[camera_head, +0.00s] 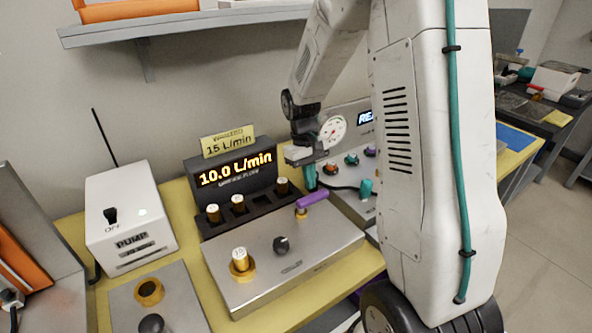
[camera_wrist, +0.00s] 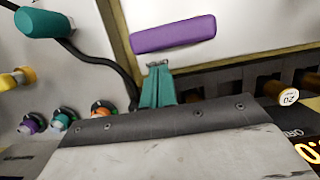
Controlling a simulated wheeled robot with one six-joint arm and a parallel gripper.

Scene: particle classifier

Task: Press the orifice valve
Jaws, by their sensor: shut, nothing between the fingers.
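A metal box (camera_head: 325,258) stands on the yellow bench in the head view. It carries a brass fitting with a numbered plug (camera_head: 239,258), a black knob (camera_head: 281,245) and a purple lever (camera_head: 314,199) on a brass stem. No label marks any of these as the orifice valve. My gripper (camera_head: 311,184) hangs just behind the purple lever, teal fingers down. In the wrist view the purple lever (camera_wrist: 173,34) lies just beyond the shut teal fingertips of my gripper (camera_wrist: 157,66), with a small gap in the picture. The fingers hold nothing.
A dark rack (camera_head: 258,203) with several brass plugs stands behind the box, under a display reading 10.0 L/min and a sign reading 15 L/min. Coloured knobs (camera_wrist: 62,119) and a black hose (camera_wrist: 105,62) are near my gripper.

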